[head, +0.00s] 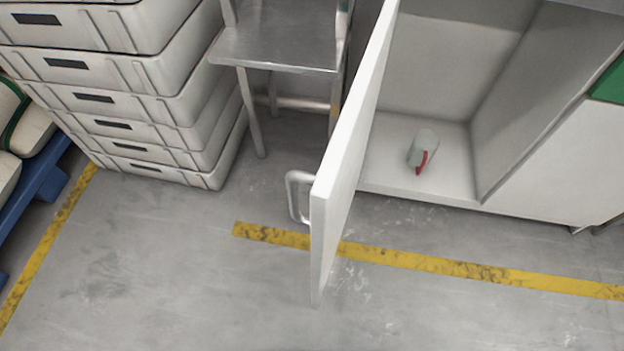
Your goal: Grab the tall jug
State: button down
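A tall grey-green jug (425,146) with a red handle (422,162) stands on the floor of an open white cabinet (440,182). It appears upright, with the handle facing the front of the cabinet. The space around the jug inside the cabinet is clear. My gripper is not in view.
The cabinet door (347,163) stands open toward me, left of the jug, with a metal handle (297,196) on its left face. A metal table (277,48) and stacked grey crates (140,100) stand further left. The concrete floor (200,290) in front is free.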

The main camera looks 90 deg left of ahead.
aim_at(426, 142)
jog(key=k, duration=0.9)
jog(key=u, duration=2.2)
jog(key=k, duration=1.1)
jog(key=z, duration=0.8)
jog(key=i, duration=1.3)
jog(key=u, duration=0.75)
